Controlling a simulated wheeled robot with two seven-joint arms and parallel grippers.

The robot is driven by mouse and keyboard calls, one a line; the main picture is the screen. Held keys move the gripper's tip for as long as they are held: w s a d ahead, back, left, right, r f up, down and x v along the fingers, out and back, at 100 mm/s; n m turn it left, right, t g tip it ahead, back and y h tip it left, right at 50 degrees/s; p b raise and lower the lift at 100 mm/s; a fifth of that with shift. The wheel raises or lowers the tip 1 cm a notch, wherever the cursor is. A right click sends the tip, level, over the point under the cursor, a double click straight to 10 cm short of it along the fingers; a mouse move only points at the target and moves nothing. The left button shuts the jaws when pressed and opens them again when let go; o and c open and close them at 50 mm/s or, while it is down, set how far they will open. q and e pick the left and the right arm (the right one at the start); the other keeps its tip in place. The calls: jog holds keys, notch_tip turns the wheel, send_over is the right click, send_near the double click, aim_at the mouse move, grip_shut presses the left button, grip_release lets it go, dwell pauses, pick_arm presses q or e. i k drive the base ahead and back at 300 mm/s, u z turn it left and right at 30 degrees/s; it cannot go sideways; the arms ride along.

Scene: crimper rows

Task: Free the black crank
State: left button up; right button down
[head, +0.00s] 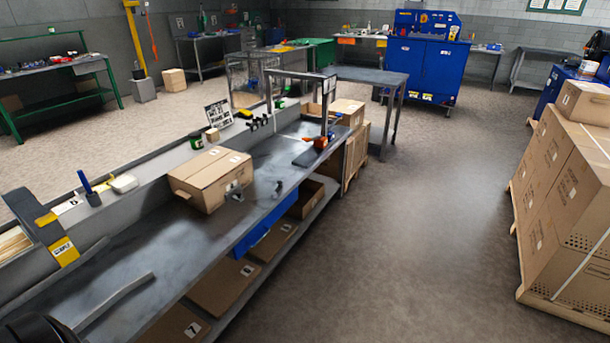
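I cannot pick out the black crank for certain. A small dark grey metal piece (235,193) sits against the front of a closed cardboard box (208,178) on the long grey workbench (150,245). A smaller dark piece (278,188) lies just right of it, near the bench's front edge. Several small black parts (258,123) stand in a row on the back ledge. A dark rounded shape at the bottom left corner is cut off, and I cannot tell what it is. Neither of my grippers shows.
A grey bar (115,302) lies on the near bench top. An orange-and-black tool (320,142) stands at the far end. Cartons (222,286) fill the lower shelf. Stacked boxes (565,190) on a pallet stand at the right. The floor (400,245) between is clear.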

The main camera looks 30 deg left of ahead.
aim_at(273, 193)
jog(key=u, duration=0.25)
jog(key=i, duration=0.8)
jog(key=u, duration=1.25)
jog(key=i, duration=0.75)
jog(key=u, duration=0.85)
